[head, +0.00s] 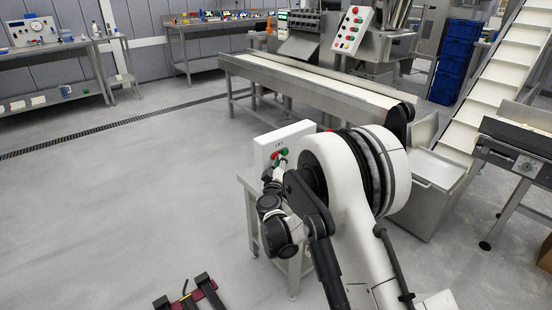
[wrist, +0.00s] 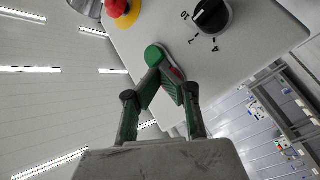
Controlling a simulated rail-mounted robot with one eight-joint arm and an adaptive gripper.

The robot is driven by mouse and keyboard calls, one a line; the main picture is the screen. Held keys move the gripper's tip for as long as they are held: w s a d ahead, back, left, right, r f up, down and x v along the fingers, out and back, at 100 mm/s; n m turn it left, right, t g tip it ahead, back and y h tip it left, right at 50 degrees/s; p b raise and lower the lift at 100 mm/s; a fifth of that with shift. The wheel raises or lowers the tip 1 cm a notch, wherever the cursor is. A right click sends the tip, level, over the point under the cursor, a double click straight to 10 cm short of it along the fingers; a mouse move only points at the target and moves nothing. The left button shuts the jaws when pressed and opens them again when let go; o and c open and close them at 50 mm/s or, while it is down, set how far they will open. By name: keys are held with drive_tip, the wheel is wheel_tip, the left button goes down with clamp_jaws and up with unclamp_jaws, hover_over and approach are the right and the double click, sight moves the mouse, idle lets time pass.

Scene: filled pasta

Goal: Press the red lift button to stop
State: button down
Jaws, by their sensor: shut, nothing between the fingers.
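My gripper (wrist: 164,76) is shut and empty, its green-and-grey fingers meeting in front of a white control panel (wrist: 255,45). A round green button (wrist: 153,55) shows just beyond the fingertips. A sliver of a red button (wrist: 175,72) shows beside it, mostly hidden behind the fingers. I cannot tell whether the tips touch it. A red mushroom knob (wrist: 117,8) on a yellow collar and a black dial (wrist: 212,15) are elsewhere on the panel. In the head view the white lift box (head: 268,149) stands just beyond my arm.
The lift box stands on a metal stand (head: 252,220). A long conveyor (head: 310,80) runs behind it, with another panel of buttons (head: 350,30) above. A stepped white incline conveyor (head: 503,75) is at the right. The floor at left is open.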

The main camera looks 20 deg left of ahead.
drive_tip(key=shift+s+d, duration=0.4)
drive_tip(key=shift+d, duration=0.2)
drive_tip(key=s+d+b, duration=0.1)
drive_tip(key=d, duration=0.1)
drive_tip(key=s+d, duration=0.1)
drive_tip(key=d, duration=0.1)
drive_tip(key=shift+s+d+b, duration=0.2)
drive_tip(key=shift+b, duration=0.2)
idle(0.6)
